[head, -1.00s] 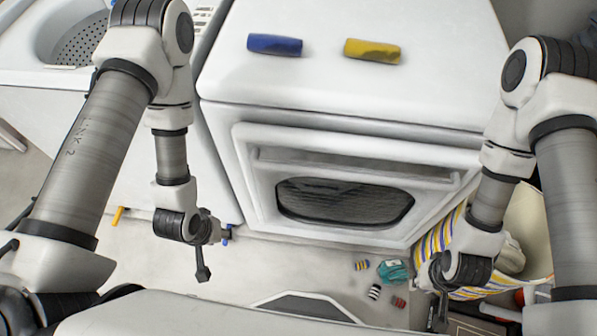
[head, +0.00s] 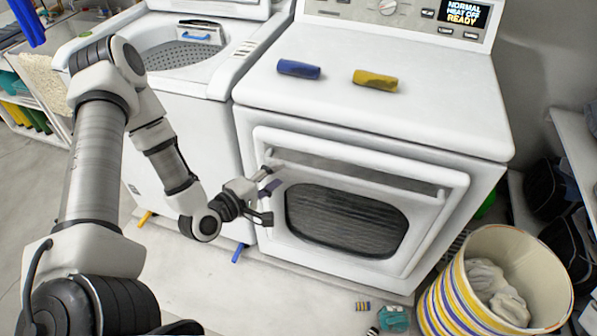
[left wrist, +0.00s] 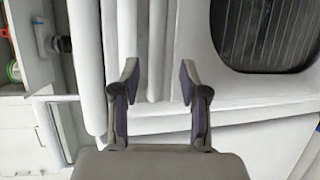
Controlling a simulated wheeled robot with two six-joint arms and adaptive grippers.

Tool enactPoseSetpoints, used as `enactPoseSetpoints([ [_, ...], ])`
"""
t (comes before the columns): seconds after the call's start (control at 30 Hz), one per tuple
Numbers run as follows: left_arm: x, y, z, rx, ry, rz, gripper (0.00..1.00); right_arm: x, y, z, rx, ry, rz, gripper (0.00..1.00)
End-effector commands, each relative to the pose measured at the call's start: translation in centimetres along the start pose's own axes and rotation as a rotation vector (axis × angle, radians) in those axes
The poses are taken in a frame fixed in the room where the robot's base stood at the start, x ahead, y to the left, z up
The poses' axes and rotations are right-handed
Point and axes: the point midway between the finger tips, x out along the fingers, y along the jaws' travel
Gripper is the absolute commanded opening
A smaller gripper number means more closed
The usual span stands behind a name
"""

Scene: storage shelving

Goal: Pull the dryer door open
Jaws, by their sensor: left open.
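The dryer (head: 400,115) is white, and its front door (head: 428,222) with a dark oval window (head: 345,220) looks shut. A long recessed grip slot (head: 360,172) runs along the door's top. My left gripper (head: 268,195) is open and empty at the left edge of the door, just below the slot's left end. In the left wrist view its two fingers (left wrist: 160,82) stand apart with white edges of the dryer front behind the gap; the door window (left wrist: 265,35) is at upper right. I cannot tell whether a finger touches the door. My right gripper is out of view.
A blue roll (head: 299,69) and a yellow roll (head: 376,80) lie on the dryer top. A washer (head: 175,110) stands at left. A striped basket (head: 450,300) with cloth stands at lower right. Small items, including a teal one (head: 393,319), lie on the floor before the dryer.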

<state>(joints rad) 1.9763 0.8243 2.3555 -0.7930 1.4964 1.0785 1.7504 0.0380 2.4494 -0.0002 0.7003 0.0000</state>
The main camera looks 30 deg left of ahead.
Motion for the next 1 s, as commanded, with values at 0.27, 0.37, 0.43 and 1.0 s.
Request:
enactPoseSetpoints([
  [0.27,5.2,0.0,0.2,0.007,-0.005,-0.001,0.45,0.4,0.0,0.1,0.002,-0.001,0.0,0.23],
  [0.37,6.2,0.0,0.2,0.004,-0.004,-0.001,0.45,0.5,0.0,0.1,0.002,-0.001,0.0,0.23],
  [0.43,6.5,0.0,0.2,0.002,-0.003,-0.001,0.45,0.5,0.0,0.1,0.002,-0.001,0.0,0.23],
  [1.0,6.5,0.0,0.2,0.002,-0.002,-0.001,0.0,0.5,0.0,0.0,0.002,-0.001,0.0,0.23],
])
